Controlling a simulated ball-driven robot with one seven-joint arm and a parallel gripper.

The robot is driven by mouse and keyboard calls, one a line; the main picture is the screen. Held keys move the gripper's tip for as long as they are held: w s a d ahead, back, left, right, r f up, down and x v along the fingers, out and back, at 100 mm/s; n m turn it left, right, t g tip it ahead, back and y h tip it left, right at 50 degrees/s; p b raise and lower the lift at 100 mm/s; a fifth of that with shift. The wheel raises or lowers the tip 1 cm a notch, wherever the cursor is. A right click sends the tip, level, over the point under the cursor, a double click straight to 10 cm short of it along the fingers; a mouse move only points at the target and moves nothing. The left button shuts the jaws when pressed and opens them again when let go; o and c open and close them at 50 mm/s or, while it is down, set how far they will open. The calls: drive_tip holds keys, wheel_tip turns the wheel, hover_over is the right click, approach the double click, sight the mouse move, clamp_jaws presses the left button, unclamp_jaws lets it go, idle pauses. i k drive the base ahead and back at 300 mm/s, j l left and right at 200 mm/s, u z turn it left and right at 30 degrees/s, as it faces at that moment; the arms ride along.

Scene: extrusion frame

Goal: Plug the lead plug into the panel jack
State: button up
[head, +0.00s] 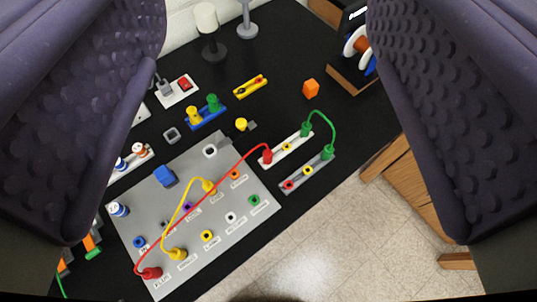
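The grey panel (222,251) lies on the black bench top with several coloured jacks, among them a blue jack (139,242), a white jack (231,217) and a green jack (254,200). A red lead (205,193) runs from a red plug (150,273) on the panel to another red plug (267,156) at a white strip. A yellow lead (163,222) joins two yellow plugs on the panel. I cannot tell which plug or jack is meant. My gripper (265,100) is open and empty, its dark padded fingers wide apart above the bench.
A green lead (333,125) bridges the white strip (287,149) and a grey strip (308,173). An orange block (311,88), a blue strip (206,118) and a red switch (185,84) stand farther back. The bench edge drops to a tiled floor (330,235) at lower right.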

sight(267, 159)
drive_tip(key=k+j+u, duration=0.25)
drive_tip(key=j, duration=0.25)
drive_tip(key=k+l+u, duration=0.35)
drive_tip(key=k+j+z, duration=0.35)
drive_tip(key=j, duration=0.15)
drive_tip(key=z, duration=0.4)
drive_tip(key=i+l+u, duration=0.4)
drive_tip(key=i+l, duration=0.25)
drive_tip(key=i, duration=0.25)
drive_tip(key=i+l+u, duration=0.4)
drive_tip(key=i+l, duration=0.35)
drive_tip(key=l, duration=0.15)
